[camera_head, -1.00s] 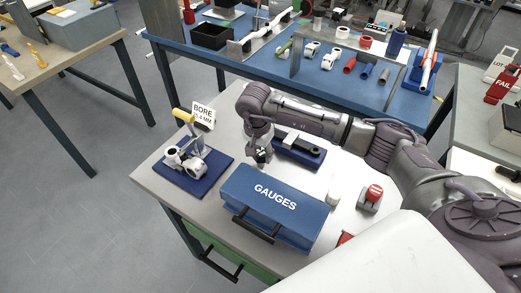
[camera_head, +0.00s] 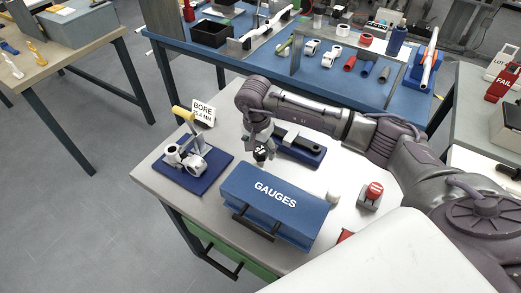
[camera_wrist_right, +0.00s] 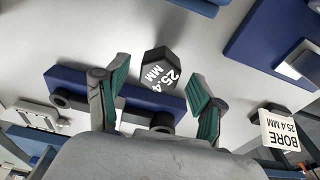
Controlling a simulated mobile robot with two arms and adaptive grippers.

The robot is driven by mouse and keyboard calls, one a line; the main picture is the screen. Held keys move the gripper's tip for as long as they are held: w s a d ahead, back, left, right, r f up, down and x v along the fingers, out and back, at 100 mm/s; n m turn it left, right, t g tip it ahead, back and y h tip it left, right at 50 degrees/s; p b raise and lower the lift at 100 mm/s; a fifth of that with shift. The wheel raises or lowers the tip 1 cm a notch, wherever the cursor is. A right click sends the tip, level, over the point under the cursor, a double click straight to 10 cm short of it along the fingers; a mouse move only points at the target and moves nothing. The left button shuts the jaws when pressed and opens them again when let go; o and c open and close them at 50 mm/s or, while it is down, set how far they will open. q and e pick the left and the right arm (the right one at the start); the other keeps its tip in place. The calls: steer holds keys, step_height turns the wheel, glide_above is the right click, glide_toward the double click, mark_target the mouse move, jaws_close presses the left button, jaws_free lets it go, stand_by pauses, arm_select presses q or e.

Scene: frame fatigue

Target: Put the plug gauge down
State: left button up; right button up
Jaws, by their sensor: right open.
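The plug gauge shows as a dark six-sided end marked 25.4 MM in the right wrist view (camera_wrist_right: 160,68) and as a small black piece in the head view (camera_head: 262,154). It is on the grey bench top, left of the blue holder (camera_head: 316,157). My right gripper (camera_head: 260,141) is just above it. In the wrist view its green-padded fingers (camera_wrist_right: 158,92) are spread apart on either side of the gauge, with gaps to both. The rest of the gauge is mostly hidden. My left gripper is not in view.
A blue GAUGES case (camera_head: 282,203) stands just in front of the gripper. Left is a blue mat (camera_head: 192,185) with a metal part (camera_head: 190,160), a yellow-handled lever (camera_head: 183,114) and a BORE sign (camera_head: 203,111). A red-topped button (camera_head: 374,190) stands right.

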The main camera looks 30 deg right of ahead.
mark_target(258, 154)
step_height(258, 154, up, 11)
steer(key=a+b, duration=0.1)
steer(key=b, duration=0.1)
steer(key=shift+s, duration=0.35)
steer(key=shift+a+f, duration=0.1)
stand_by(0.9)
